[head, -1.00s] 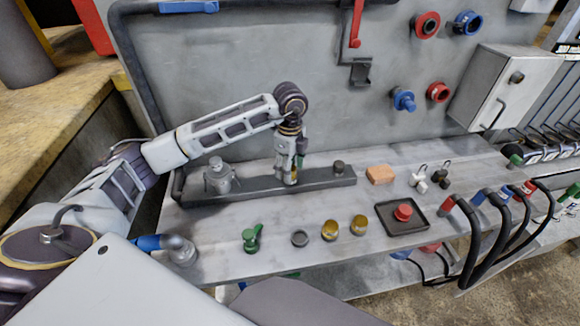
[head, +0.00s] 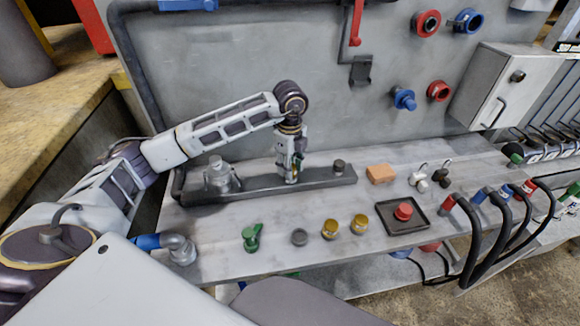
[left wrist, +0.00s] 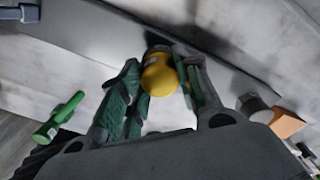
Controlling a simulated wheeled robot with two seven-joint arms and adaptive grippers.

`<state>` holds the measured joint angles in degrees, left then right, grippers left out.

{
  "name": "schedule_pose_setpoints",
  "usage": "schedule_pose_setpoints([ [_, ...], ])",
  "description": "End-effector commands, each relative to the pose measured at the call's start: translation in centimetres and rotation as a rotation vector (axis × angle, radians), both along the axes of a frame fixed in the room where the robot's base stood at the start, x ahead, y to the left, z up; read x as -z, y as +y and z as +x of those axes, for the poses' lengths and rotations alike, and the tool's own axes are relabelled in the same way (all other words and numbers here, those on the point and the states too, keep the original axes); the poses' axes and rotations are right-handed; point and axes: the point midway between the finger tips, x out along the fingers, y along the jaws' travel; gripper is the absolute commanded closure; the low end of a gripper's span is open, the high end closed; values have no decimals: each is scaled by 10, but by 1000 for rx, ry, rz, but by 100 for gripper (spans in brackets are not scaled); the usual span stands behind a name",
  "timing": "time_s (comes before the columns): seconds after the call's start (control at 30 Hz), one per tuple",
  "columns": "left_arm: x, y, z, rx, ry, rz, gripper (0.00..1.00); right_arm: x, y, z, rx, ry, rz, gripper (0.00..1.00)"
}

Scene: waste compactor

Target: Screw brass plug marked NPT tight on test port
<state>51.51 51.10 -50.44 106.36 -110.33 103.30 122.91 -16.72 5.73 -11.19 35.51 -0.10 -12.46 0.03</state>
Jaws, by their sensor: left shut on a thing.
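My left gripper (head: 292,172) points down over the dark rail (head: 235,186) at the back of the bench. In the left wrist view, my left gripper's (left wrist: 160,92) green-padded fingers are shut on a brass plug (left wrist: 159,78). A grey, label-like patch shows at the plug's far end; no marking can be read. In the head view the gripper mostly hides this plug. The test port is not clearly seen, and I cannot tell whether the plug touches it. Two other brass plugs stand at the front, one left (head: 330,229) and one right (head: 359,224). My right gripper is out of view.
A grey fitting (head: 219,176) stands at the rail's left end, a dark cylinder (head: 338,167) at its right. In front are a green valve (head: 251,238) and grey ring (head: 299,237). An orange block (head: 380,174) and black tray (head: 384,216) lie right.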

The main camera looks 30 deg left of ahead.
Motion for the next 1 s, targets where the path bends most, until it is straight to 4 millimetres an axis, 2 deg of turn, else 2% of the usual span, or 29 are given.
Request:
schedule_pose_setpoints([
  [0.53,1,0,0,313,-1,1,96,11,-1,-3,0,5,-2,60],
  [1.0,1,0,0,349,-1,0,96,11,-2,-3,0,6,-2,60],
])
